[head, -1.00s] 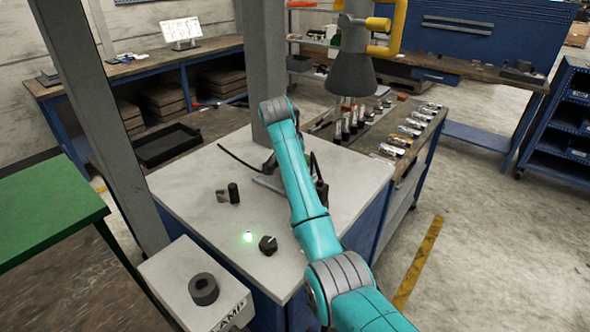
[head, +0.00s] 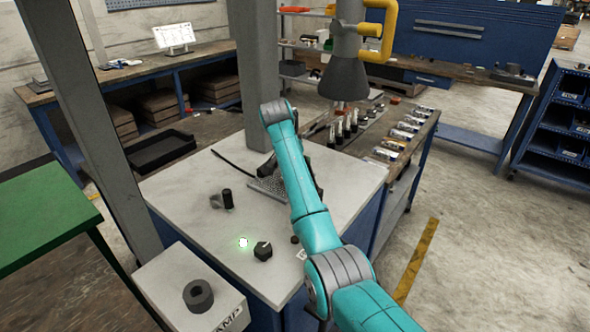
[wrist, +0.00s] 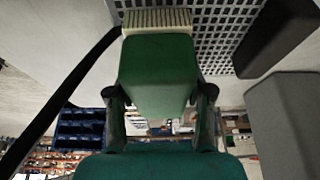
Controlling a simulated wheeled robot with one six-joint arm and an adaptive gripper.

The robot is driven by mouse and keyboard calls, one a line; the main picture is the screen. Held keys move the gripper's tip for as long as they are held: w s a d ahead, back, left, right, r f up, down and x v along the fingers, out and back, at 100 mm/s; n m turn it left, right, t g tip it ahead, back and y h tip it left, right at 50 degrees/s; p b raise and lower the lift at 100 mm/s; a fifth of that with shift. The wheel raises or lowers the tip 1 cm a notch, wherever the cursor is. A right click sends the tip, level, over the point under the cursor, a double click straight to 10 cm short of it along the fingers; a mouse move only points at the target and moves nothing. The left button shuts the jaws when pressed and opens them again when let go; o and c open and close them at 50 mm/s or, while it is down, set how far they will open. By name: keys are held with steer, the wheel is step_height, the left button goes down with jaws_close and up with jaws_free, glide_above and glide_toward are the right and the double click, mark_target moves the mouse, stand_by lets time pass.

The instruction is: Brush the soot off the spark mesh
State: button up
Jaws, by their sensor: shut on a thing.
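The spark mesh is a grey perforated plate; in the head view its left part (head: 266,187) shows on the pale worktop, beside my teal arm. In the wrist view the mesh (wrist: 219,42) fills the top middle and right. My gripper (wrist: 160,96) is shut on a green brush (wrist: 158,68), one finger on each side of its block. The brush's pale bristles (wrist: 157,18) overlap the mesh; they look to be at or very near its surface. My arm mostly hides the gripper and brush in the head view. I cannot make out soot.
A grey hood (head: 344,75) hangs above the far side of the worktop (head: 190,190). A dark knob (head: 263,251), a glowing green light (head: 242,243) and a small dark cylinder (head: 227,198) are at the front left. A dark block (wrist: 275,38) borders the mesh in the wrist view.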

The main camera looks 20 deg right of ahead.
steer(key=shift+s+a, duration=0.85)
steer(key=shift+a, duration=0.15)
steer(key=shift+f, duration=0.1)
steer(key=shift+s+a, duration=0.8)
steer(key=shift+a, duration=0.15)
steer(key=shift+w+d, duration=0.8)
steer(key=shift+d, duration=0.15)
steer(key=shift+w+d, duration=0.1)
steer(key=shift+d, duration=0.05)
steer(key=shift+w+d, duration=0.75)
steer(key=shift+d, duration=0.1)
